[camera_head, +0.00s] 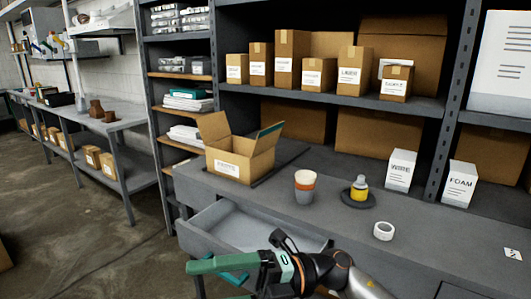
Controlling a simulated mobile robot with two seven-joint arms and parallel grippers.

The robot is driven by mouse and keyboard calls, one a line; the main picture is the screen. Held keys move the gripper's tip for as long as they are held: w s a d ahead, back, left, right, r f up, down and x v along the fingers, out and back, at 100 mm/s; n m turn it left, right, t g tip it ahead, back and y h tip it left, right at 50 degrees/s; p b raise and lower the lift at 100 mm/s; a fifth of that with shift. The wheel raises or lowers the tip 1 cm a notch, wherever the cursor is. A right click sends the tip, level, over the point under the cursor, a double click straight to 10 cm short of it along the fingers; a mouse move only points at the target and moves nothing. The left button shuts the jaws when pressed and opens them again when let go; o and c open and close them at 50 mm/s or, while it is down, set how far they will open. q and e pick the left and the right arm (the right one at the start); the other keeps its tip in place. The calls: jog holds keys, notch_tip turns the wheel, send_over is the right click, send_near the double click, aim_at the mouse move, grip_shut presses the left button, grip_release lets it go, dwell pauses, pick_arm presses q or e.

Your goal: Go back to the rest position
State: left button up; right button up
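My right gripper (215,276) is at the bottom centre, in front of an open grey drawer (240,228) under the workbench. Its arm comes in from the lower right. Its green fingers point left and look apart, with the lower one cut by the bottom edge of the picture. A darker teal piece shows between them; I cannot tell whether it is part of the gripper or the drawer's handle. My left gripper is not in view.
The workbench (285,212) holds an open cardboard box (228,165), a cup (304,188), a yellow bottle (359,188) on a dark disc, a tape roll (384,231) and white WIRE (400,172) and FOAM (459,184) boxes.

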jog(key=w+d+f+m+t+y, duration=0.1)
jog(key=w+d+f+m+t, duration=0.15)
jog(key=m+t, duration=0.65)
jog(key=w+d+f+m+t+y, duration=0.1)
jog(key=w+d+f+m+t, duration=0.2)
jog(key=m+t, duration=0.55)
jog(key=w+d+f+m+t+h+p, duration=0.1)
jog(key=w+d+f+m+t+h, duration=0.1)
jog(key=d+f+m+t+h, duration=0.75)
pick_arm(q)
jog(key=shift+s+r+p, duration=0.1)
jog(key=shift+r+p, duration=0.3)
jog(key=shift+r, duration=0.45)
pick_arm(e)
jog(key=s+d+f+m+g+h, duration=0.3)
jog(key=s+f, duration=0.3)
jog(key=f, duration=0.2)
jog(key=s+d+f+m+g+h, duration=0.3)
jog(key=s+f+m+g, duration=0.1)
jog(key=f, duration=0.4)
jog(key=s+d+f+m+g+h, duration=0.3)
jog(key=s+d+f+m+g, duration=0.1)
jog(key=s+f, duration=0.4)
jog(key=shift+f+g, duration=0.35)
jog(key=shift+g, duration=0.15)
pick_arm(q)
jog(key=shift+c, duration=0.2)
